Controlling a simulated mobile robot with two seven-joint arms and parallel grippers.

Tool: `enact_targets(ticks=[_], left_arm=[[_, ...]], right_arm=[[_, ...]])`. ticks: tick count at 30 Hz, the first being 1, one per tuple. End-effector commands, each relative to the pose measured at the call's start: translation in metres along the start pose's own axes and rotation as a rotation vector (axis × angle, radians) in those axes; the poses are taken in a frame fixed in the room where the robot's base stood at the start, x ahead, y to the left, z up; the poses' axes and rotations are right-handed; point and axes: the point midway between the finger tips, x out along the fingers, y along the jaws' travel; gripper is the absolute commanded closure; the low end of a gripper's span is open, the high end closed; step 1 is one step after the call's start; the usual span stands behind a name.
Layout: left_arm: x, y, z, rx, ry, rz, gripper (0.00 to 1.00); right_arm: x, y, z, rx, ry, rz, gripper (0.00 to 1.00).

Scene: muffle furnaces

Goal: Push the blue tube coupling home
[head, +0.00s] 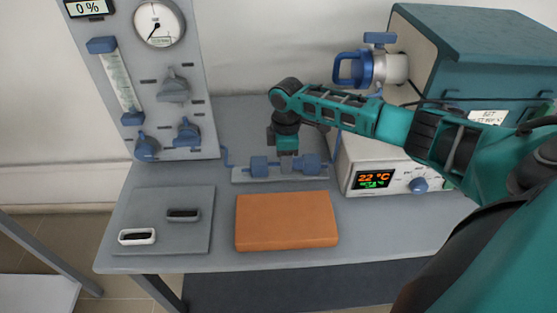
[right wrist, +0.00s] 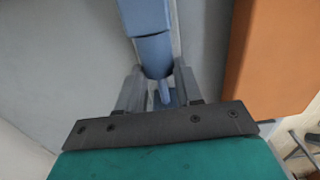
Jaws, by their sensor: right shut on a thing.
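The blue tube coupling lies along a narrow grey plate (head: 275,176) at the back of the bench. A blue block (head: 260,166) stands left of my right gripper and another blue block (head: 311,164) stands right of it. My right gripper (head: 289,162) points down between them. In the right wrist view, the fingers (right wrist: 160,90) are shut on the blue coupling (right wrist: 153,52), one on each side of its round part. A thinner blue piece shows below it. Any gap in the joint is hidden by the gripper. My left gripper is not in view.
An orange block (head: 286,220) lies close in front of the plate. A gauge panel (head: 160,70) stands at left, the furnace (head: 470,50) and its controller (head: 385,179) at right. A grey mat (head: 160,200) with two small holders lies front left.

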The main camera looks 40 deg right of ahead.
Motion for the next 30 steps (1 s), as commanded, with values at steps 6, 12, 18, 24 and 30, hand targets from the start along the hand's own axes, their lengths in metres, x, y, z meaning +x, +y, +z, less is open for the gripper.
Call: enact_targets(ticks=[6, 12, 18, 24, 30], left_arm=[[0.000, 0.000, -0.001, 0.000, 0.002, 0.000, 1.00], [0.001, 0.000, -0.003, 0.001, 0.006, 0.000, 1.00], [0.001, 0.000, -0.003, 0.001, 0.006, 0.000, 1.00], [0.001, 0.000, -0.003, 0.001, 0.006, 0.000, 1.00], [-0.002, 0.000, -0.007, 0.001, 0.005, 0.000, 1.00]], right_arm=[[0.001, -0.001, 0.004, 0.001, -0.010, -0.007, 1.00], [0.001, -0.001, 0.004, 0.001, -0.009, -0.006, 0.51], [0.001, -0.001, 0.003, 0.000, -0.006, -0.004, 0.39], [-0.002, 0.000, 0.002, 0.000, -0.004, -0.003, 0.39], [-0.031, 0.001, 0.002, -0.001, -0.002, 0.001, 0.39]])
